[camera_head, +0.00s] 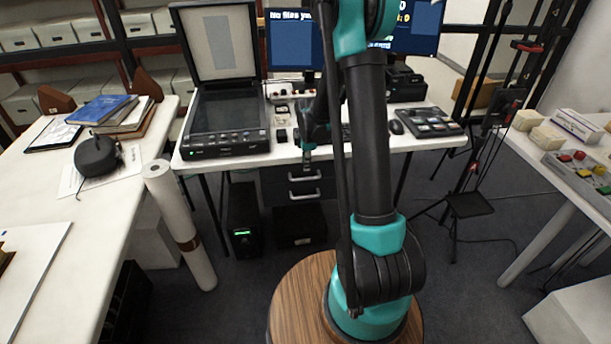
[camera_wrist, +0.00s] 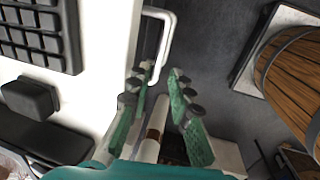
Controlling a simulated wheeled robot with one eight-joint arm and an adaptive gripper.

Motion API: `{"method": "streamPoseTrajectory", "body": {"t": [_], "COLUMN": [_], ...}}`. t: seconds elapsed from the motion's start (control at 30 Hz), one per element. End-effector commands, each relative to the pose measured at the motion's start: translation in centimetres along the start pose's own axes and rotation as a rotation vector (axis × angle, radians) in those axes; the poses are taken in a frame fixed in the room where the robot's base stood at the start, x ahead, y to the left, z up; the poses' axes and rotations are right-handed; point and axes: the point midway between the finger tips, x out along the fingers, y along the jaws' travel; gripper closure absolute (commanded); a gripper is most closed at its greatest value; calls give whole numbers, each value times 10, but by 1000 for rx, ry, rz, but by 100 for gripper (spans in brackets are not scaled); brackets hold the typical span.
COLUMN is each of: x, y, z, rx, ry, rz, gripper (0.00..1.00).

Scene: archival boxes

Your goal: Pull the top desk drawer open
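The desk (camera_head: 240,152) has a dark drawer unit under its top, with pale bar handles one above the other. The top drawer (camera_head: 275,175) has its handle (camera_head: 304,177) facing me, and I see no clear gap showing it pulled out. In the wrist view a pale handle (camera_wrist: 168,40) stands out from a dark front beside the white desk edge. My gripper (camera_wrist: 162,70) is open, its two green fingers apart with nothing between them. In the head view my gripper (camera_head: 307,160) is small and partly hidden at the desk's front edge.
A scanner (camera_head: 225,135), a control panel (camera_head: 428,122) and a mouse (camera_head: 397,128) are on the desk. A computer tower (camera_head: 243,220) stands below left of the drawers. A paper roll (camera_head: 180,225) leans by the left table.

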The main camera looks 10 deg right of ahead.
Motion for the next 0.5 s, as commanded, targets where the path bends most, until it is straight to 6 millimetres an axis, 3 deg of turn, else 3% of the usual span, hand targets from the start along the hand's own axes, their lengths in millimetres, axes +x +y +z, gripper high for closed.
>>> {"method": "streamPoseTrajectory", "body": {"t": [0.3,0.5], "x": [49,70], "y": [0,0], "z": [0,0], "rx": [0,0], "ry": [0,0], "rz": [0,0], "gripper": [80,80]}}
